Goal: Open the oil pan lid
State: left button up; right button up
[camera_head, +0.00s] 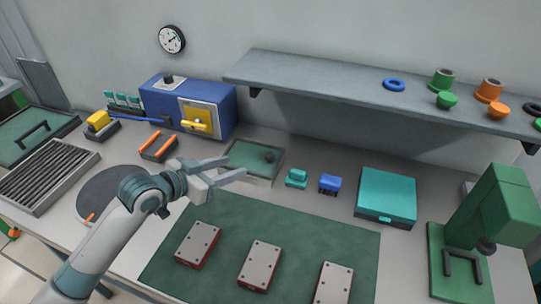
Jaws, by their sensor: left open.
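A shallow square pan (235,151) with a green top stands at the middle of the bench. I take it to be the oil pan; a small dark round knob (269,157) shows on its top, which looks closed. My left gripper (237,167) comes in from the left with its jaws open and empty. Its fingertips overlap the pan's left and front part in the picture, short of the knob. I cannot tell whether they touch the pan. The fingers hide some of its near left edge. My right gripper is not in view.
A green mat (225,233) with several red-sided metal blocks lies in front. A teal block (297,178), a blue block (330,184) and a teal case (388,190) stand right of the pan. A blue machine (215,98) stands behind left. A shelf (330,82) overhangs the back.

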aim_at(267, 156)
pick_arm(q)
jog(key=p+x, duration=0.4)
jog(key=x, duration=1.3)
jog(key=shift+w+d+f, duration=0.15)
jog(key=shift+w+f, duration=0.05)
jog(key=shift+w, duration=0.1)
grip_shut()
